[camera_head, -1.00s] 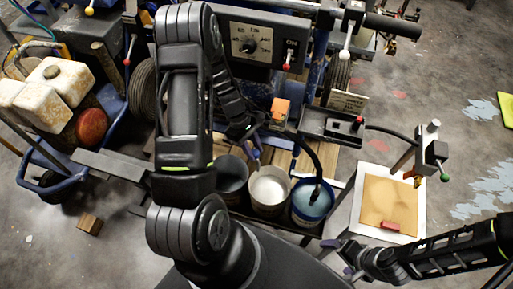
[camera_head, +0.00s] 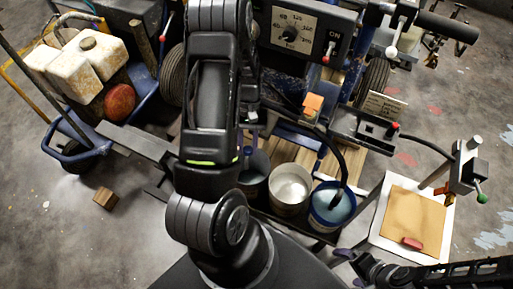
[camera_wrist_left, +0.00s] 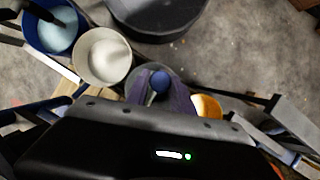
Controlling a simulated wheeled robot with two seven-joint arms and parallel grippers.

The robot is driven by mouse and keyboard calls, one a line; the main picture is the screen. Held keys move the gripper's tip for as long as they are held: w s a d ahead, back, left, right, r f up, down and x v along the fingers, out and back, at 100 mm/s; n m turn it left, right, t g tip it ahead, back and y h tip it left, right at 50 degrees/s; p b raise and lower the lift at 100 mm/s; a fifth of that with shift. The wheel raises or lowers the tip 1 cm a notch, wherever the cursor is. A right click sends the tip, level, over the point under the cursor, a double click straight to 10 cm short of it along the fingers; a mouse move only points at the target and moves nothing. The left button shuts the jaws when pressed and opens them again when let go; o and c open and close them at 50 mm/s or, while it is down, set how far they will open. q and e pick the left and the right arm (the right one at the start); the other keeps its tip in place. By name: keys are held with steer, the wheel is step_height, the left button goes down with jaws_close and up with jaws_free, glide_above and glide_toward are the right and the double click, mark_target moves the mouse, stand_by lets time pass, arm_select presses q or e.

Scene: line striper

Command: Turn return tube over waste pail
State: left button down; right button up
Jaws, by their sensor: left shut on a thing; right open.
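Three pails stand in a row: a dark grey one (camera_head: 256,189), a white one (camera_head: 290,187) and a blue one (camera_head: 333,208) with pale blue liquid and a black hose in it. I cannot tell by label which is the waste pail. My left gripper (camera_wrist_left: 160,92) is shut on a small blue round-ended piece (camera_wrist_left: 159,82), seemingly the return tube. It is over the dark grey pail in the left wrist view (camera_wrist_left: 138,80). In the head view my arm largely hides this gripper. My right gripper (camera_head: 352,262) is open and empty at the bottom, near the white-edged tray.
The tray (camera_head: 374,238) holds a tan sheet and a red block (camera_head: 412,243). The striper's dial panel (camera_head: 300,35) and an orange block (camera_head: 313,103) are behind the pails. A blue cart with white jugs (camera_head: 90,68) stands left. A wooden block (camera_head: 105,198) lies on the floor.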

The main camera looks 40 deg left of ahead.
arm_select(q)
steer(key=shift+s+a+m+y, duration=0.2)
steer(key=shift+a+m+y, duration=0.1)
steer(key=shift+a+m, duration=0.35)
steer(key=c, duration=1.1)
jaws_free()
step_height(320, 180, up, 10)
steer(key=shift+b, duration=0.45)
